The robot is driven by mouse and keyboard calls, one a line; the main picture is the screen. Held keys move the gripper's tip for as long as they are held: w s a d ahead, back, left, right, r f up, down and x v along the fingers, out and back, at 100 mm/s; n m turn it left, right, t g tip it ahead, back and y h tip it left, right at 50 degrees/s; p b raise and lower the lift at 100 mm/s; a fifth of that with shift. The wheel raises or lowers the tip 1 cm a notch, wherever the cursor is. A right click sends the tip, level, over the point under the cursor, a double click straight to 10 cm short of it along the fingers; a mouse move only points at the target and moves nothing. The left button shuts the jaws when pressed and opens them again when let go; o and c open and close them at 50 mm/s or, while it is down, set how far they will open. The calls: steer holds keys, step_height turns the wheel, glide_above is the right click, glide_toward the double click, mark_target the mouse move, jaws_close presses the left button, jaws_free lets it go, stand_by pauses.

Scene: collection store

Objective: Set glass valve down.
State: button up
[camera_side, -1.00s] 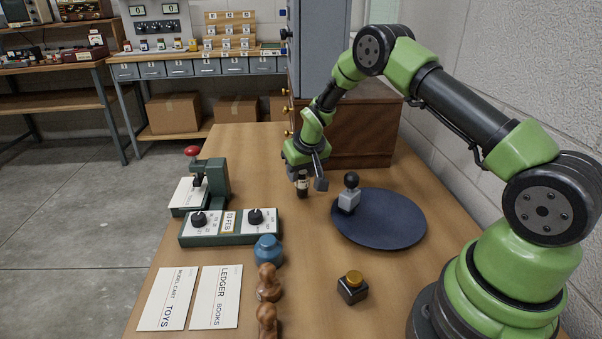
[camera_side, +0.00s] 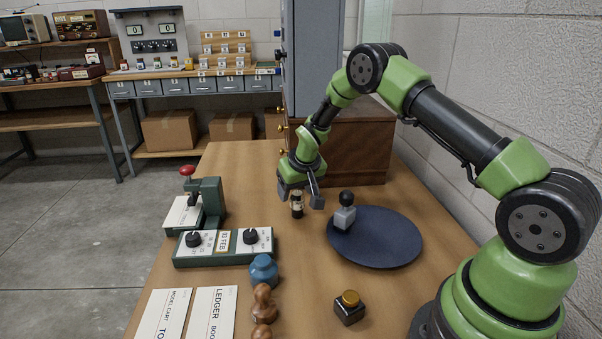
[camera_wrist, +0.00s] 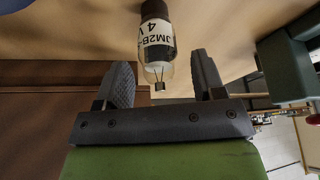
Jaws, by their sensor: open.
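The glass valve (camera_side: 297,208) is a small clear tube with a white label and a dark base. It appears upright on the wooden table, dark end down. My gripper (camera_side: 300,194) is over it, jaws apart. In the wrist view the valve (camera_wrist: 157,45) lies ahead of the gap between the two fingers of my gripper (camera_wrist: 162,76), its clear glass end nearest me. A gap shows on both sides of the glass, and neither finger touches it there.
A dark blue round mat (camera_side: 385,245) with a grey, black-knobbed stamp (camera_side: 344,217) is right of the valve. A wooden cabinet (camera_side: 350,150) stands behind. A green control box (camera_side: 223,252), blue jar (camera_side: 263,270) and ink bottle (camera_side: 350,310) are nearer. Bare table lies between.

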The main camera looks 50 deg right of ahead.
steer(key=s+a+r+t, duration=0.1)
steer(key=s+a+r, duration=0.25)
steer(key=r, duration=0.35)
steer(key=s+a+r+y, duration=0.1)
steer(key=s+a+r, duration=0.1)
steer(key=s+r, duration=0.45)
steer(key=s+a+r+t, duration=0.1)
steer(key=s+a+r, duration=0.15)
steer(key=r, duration=0.65)
steer(key=s+a+r+y, duration=0.1)
steer(key=s+a, duration=0.3)
steer(key=s, duration=0.4)
steer(key=s+a+r+t+y, duration=0.1)
steer(key=s+a+r, duration=0.1)
steer(key=s, duration=0.6)
steer(key=shift+a+r+y, duration=0.15)
steer(key=shift+a+y, duration=0.25)
steer(key=shift+a, duration=0.45)
